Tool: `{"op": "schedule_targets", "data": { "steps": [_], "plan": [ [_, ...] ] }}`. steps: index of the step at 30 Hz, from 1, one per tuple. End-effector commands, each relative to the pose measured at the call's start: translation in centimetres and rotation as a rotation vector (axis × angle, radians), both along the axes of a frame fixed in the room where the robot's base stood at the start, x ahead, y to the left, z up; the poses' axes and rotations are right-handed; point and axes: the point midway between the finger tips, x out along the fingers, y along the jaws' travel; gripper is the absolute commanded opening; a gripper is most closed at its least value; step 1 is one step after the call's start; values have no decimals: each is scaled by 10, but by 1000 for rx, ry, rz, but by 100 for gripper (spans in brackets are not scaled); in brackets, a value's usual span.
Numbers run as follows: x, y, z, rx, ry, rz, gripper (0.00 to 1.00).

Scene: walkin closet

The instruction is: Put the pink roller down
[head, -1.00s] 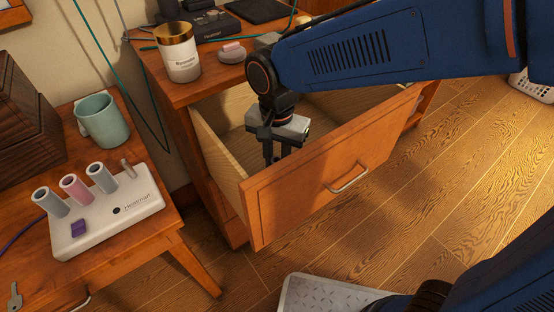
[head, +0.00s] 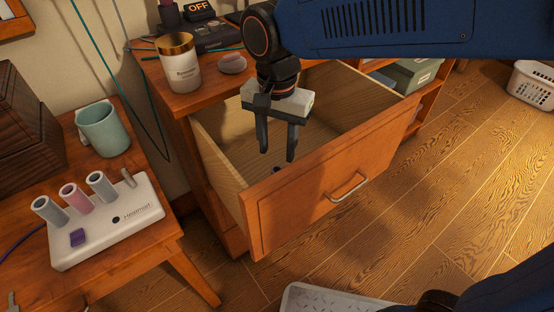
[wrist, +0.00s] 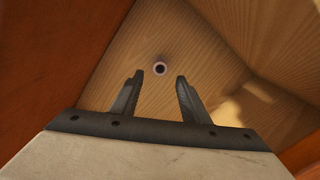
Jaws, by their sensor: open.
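My gripper (head: 277,155) is open and empty, pointing down over the open drawer (head: 325,205). In the wrist view its two fingers (wrist: 160,76) are spread apart. Another pink roller (head: 76,198) stands between two grey ones on the white heater base (head: 120,225).
The drawer's walls and front surround my gripper. A white jar with a gold rim (head: 180,63) and a round dish (head: 232,64) stand on the dresser top. A green mug (head: 103,130) stands on the left table. The floor at right is mostly clear.

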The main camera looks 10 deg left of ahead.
Motion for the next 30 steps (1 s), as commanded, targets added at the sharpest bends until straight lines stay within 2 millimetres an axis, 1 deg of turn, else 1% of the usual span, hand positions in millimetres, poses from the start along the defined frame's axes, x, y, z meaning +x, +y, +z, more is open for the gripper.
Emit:
{"op": "schedule_targets", "data": {
  "steps": [1, 3, 9, 26, 29, 30],
  "plan": [
    [0, 0, 8, 2, -1, 0, 42],
    [0, 1, 18, 2, -1, 0, 42],
    [0, 0, 34, 1, 0, 0, 42],
    [1, -1, 36, 2, -1, 0, 42],
    [9, -6, 44, 27, -24, -3, 42],
    [15, -10, 50, 45, -43, -5, 42]
  ]
}}
